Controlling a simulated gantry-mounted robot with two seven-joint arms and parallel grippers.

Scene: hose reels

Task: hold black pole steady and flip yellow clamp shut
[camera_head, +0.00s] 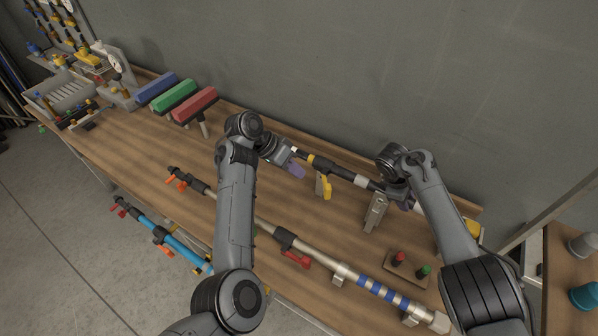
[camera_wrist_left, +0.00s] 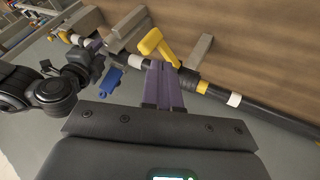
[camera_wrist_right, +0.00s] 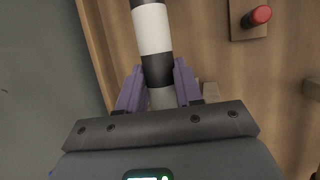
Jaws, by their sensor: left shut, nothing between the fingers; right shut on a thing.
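The black pole (camera_head: 343,173) with white bands lies along the back of the bench, and also shows in the left wrist view (camera_wrist_left: 270,115). The yellow clamp (camera_head: 326,187) is on the pole; its lever (camera_wrist_left: 154,42) sticks out sideways from it towards the bench front. My left gripper (camera_head: 296,170) is shut and empty, its purple fingers (camera_wrist_left: 164,82) close to the lever's base; contact is unclear. My right gripper (camera_head: 407,203) is shut on the pole near its right part, purple fingers (camera_wrist_right: 159,85) on either side of the black and white section (camera_wrist_right: 152,30).
A longer pole with blue and white stripes (camera_head: 378,290) lies along the bench front. A small block with red and green knobs (camera_head: 408,267) is at the right. Blue, green and red blocks (camera_head: 193,104) stand at the back left. The grey wall (camera_head: 330,70) is close behind.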

